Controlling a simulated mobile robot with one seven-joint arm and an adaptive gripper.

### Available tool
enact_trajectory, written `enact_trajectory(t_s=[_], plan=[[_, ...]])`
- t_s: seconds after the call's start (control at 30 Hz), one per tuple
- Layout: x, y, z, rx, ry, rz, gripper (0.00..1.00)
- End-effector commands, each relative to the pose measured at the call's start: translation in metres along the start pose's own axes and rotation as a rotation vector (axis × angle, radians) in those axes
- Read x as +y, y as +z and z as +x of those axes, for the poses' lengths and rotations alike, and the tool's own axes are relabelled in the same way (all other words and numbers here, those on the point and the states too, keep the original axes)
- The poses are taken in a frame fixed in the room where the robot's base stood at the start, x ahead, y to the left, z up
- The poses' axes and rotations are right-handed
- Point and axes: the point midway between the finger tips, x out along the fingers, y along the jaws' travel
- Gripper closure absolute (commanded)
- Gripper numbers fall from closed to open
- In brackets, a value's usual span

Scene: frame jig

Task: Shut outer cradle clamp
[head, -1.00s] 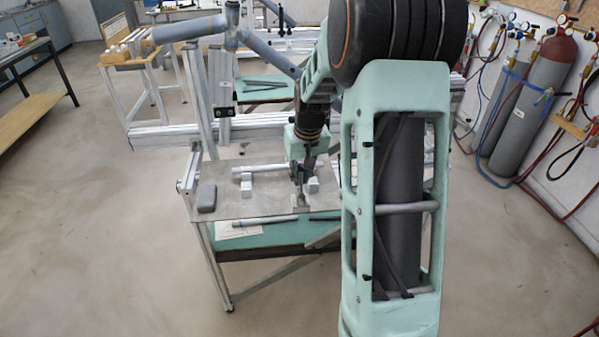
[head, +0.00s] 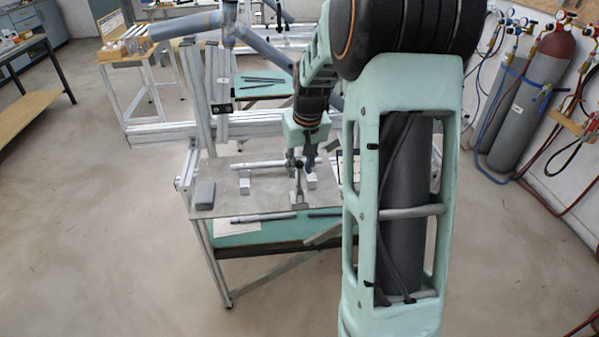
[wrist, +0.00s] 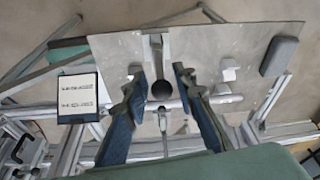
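The metal plate (head: 228,205) carries a clamp (head: 299,202) near its front edge. In the wrist view the clamp's pale base (wrist: 157,44) lies beyond my fingertips, and a round black knob (wrist: 162,90) shows between my fingers. My gripper (head: 301,163) is open above the plate, with its two dark fingers (wrist: 160,72) apart on either side of the knob. I cannot tell if either finger touches it. A grey tube (head: 258,164) lies across the plate behind the clamp. The clamp's exact lever angle is unclear.
A grey box (head: 204,192) lies at the plate's left end. A metal upright (head: 197,95) and large grey frame tubes (head: 185,27) rise behind. A white panel (wrist: 77,97) shows in the wrist view.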

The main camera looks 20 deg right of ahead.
Motion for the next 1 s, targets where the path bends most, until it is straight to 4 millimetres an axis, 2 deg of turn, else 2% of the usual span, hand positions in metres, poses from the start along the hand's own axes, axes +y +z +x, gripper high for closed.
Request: enact_trajectory(t_s=[0.03, 0.2, 0.4, 0.6, 1.0], plan=[[0.001, -0.002, -0.013, 0.006, 0.002, 0.001, 0.75], [0.001, -0.001, -0.050, 0.004, 0.002, 0.000, 0.75], [0.000, -0.001, -0.079, 0.002, 0.001, -0.001, 0.75], [0.000, 0.000, -0.089, 0.000, 0.000, -0.001, 0.75], [0.000, 0.000, -0.089, 0.000, 0.000, -0.001, 0.75]])
